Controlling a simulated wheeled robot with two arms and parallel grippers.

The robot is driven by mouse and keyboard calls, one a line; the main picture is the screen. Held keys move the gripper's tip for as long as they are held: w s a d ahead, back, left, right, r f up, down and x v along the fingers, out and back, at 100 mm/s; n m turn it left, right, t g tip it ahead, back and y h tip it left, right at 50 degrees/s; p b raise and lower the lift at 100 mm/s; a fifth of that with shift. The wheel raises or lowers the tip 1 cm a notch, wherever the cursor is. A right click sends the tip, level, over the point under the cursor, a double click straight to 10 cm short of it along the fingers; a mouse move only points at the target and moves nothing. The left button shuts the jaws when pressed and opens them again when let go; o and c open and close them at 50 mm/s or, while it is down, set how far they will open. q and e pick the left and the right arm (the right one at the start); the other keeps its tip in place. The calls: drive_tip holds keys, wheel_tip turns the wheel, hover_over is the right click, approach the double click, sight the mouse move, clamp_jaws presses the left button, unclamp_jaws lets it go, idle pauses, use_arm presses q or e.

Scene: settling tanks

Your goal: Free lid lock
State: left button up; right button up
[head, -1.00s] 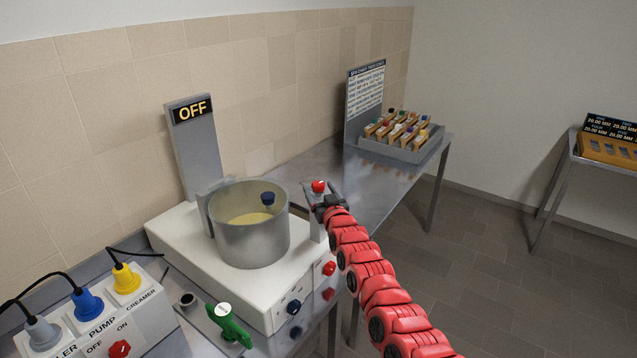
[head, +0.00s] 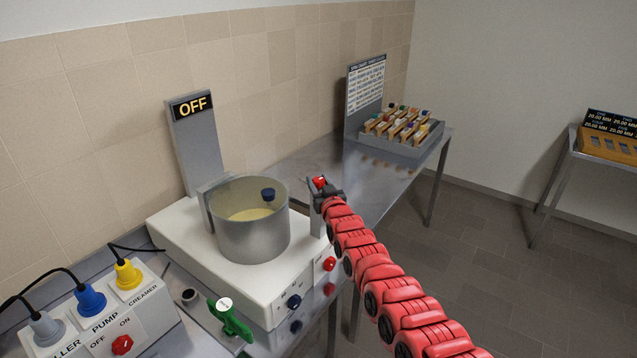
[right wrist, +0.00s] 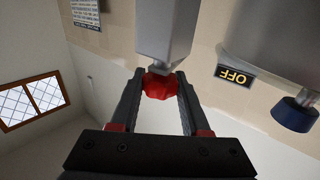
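A red knob (head: 320,182) tops a short grey post (head: 316,222) at the right side of the white machine (head: 175,235). My right gripper (head: 324,190) is at this knob. In the right wrist view the red knob (right wrist: 160,86) sits between the two fingertips, which close in on both its sides, with the post (right wrist: 166,30) beyond it. The grey pot (head: 250,235) is open on top, with pale yellow contents and a dark blue knob (head: 268,194) near its rim. A sign (head: 193,106) reads OFF. My left gripper is out of view.
A green handle (head: 232,322) and a panel with grey, blue and yellow plugs (head: 128,273) are at the front left. A grey tray (head: 400,148) of coloured-topped pieces stands at the back of the metal table (head: 335,160). A side table (head: 570,165) is at far right.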

clamp_jaws()
idle(1.0)
